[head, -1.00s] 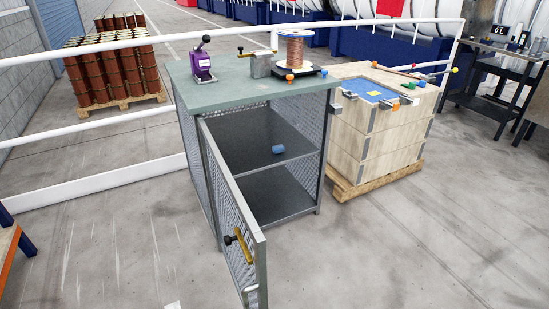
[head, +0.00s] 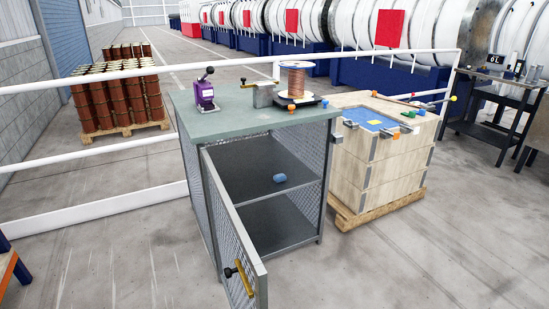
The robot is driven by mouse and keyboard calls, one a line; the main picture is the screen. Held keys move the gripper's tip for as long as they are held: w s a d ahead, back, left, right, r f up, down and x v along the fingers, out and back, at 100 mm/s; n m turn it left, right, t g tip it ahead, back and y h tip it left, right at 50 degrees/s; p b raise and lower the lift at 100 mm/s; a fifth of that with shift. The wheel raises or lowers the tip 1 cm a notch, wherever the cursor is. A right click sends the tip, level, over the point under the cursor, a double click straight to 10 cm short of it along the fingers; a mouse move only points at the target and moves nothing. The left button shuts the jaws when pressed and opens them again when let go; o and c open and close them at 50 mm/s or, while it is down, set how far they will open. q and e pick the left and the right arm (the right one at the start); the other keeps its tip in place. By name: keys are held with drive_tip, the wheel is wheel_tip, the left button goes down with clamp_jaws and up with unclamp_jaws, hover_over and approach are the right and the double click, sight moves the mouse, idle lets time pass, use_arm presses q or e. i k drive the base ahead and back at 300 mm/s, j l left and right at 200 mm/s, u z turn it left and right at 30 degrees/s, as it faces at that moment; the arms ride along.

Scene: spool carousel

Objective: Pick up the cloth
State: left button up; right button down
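A small blue bundle (head: 280,178), which looks like a rolled cloth, lies on the middle shelf (head: 255,182) of the mesh-sided cabinet, near the open front. The cabinet door (head: 234,230) stands swung open toward me, with a brass-coloured handle (head: 241,277) on it. Neither of my grippers is in the head view.
The green cabinet top (head: 235,124) carries a purple lever press (head: 205,95), a grey block (head: 264,97) and a copper wire spool (head: 297,83). A wooden crate (head: 385,175) on a pallet stands close on the right. Floor is clear in front and right. White rails run behind.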

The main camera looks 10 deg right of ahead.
sight(278, 177)
drive_tip(key=i+l+u, duration=0.1)
drive_tip(key=l, duration=0.85)
drive_tip(key=i+l+u, duration=0.15)
drive_tip(key=l, duration=0.8)
